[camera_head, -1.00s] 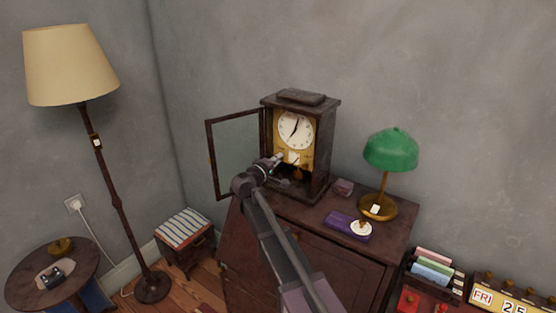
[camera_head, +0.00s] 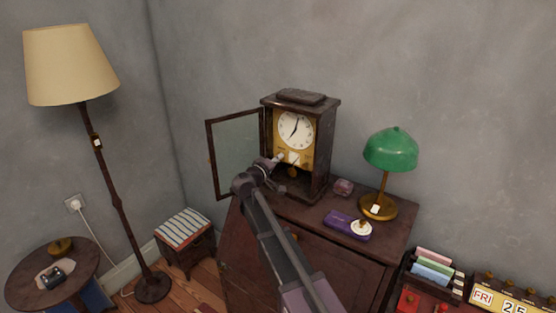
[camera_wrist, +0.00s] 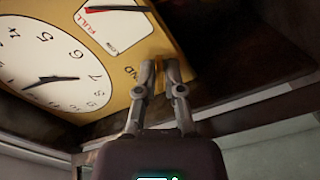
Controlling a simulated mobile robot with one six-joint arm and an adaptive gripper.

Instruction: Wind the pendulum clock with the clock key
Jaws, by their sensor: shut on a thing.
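The pendulum clock (camera_head: 325,145) stands on the desk with its glass door (camera_head: 238,155) swung open to the left. Its white dial (camera_head: 295,130) sits on a brass plate, and the brass pendulum (camera_head: 292,172) hangs below. My gripper (camera_head: 279,160) is at the lower part of the brass plate. In the wrist view my gripper (camera_wrist: 160,72) is shut at the plate, beside printed letters ending in "ND". The clock key is between its fingertips, almost wholly hidden by them. A small white gauge (camera_wrist: 112,28) marked "FULL" with a dark needle is close by.
A green lamp (camera_head: 391,150), a purple box (camera_head: 340,224) and a small mauve box (camera_head: 343,187) stand right of the clock on the desk (camera_head: 390,245). A floor lamp (camera_head: 115,190) and striped stool (camera_head: 184,229) are at left. The open door is close to my arm.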

